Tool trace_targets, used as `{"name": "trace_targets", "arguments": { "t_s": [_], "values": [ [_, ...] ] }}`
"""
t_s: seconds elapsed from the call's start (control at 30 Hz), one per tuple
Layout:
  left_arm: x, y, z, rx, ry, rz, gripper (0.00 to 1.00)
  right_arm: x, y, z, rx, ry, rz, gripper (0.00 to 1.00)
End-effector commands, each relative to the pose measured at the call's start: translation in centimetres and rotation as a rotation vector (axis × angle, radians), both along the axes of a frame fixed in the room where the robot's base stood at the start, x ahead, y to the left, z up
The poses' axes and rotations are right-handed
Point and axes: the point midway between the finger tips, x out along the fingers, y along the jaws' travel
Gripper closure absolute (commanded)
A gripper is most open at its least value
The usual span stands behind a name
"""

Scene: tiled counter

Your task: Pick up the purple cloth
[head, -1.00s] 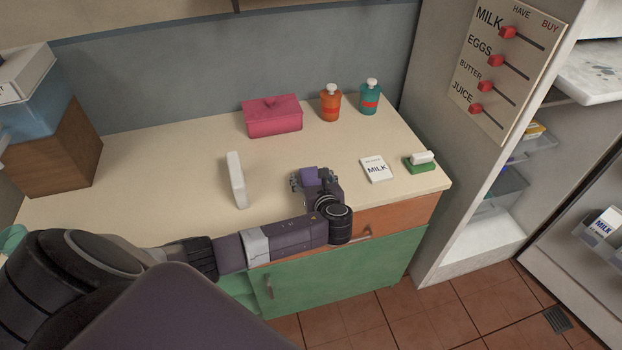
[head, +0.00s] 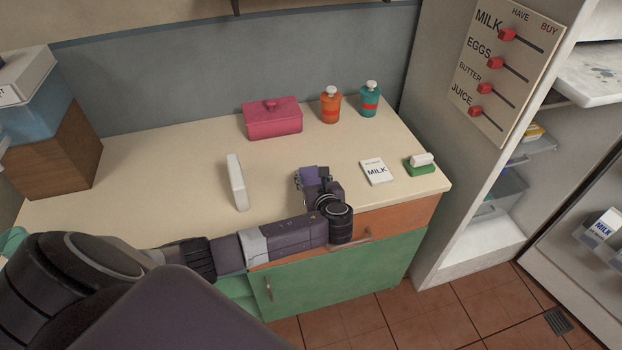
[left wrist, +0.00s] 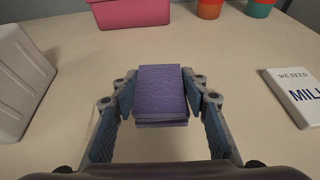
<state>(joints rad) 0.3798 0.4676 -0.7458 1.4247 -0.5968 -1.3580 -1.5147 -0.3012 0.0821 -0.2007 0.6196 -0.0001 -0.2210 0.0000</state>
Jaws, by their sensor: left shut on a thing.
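The purple cloth (left wrist: 161,92) is a small folded stack between the fingers of my left gripper (left wrist: 160,100) in the left wrist view. Both blue-grey fingers press against its sides. In the head view the cloth (head: 310,174) shows as a small purple patch at the tip of the left gripper (head: 311,180), over the counter's front part. The gripper hides part of it there. I cannot tell whether the cloth touches the counter. My right gripper is not in view.
A white upright block (head: 236,182) stands left of the gripper. A milk card (head: 376,171) and a green-and-white item (head: 420,164) lie to the right. A pink box (head: 272,117), an orange bottle (head: 331,104) and a teal bottle (head: 370,99) stand behind. Bare counter lies between.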

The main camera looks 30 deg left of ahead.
Motion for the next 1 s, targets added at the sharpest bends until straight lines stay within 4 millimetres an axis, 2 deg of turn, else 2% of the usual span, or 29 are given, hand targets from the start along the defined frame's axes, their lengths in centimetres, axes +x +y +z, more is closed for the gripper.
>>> {"name": "trace_targets", "arguments": {
  "t_s": [0.17,0.4,0.6,0.8,1.0],
  "values": [
    [0.1,0.0,4.1,-0.001,-0.008,0.000,0.83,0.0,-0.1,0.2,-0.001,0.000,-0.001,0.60],
    [0.1,0.0,11.3,-0.002,-0.008,-0.001,0.83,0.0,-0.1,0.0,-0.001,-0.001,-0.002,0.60],
    [0.1,0.0,15.9,-0.001,-0.006,-0.001,0.83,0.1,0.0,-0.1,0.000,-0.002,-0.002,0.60],
    [0.1,0.0,18.2,-0.001,-0.002,0.000,0.83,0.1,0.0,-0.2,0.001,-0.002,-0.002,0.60],
    [0.0,0.0,18.7,-0.001,-0.001,0.000,0.83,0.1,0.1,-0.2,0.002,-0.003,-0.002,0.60]
  ]
}}
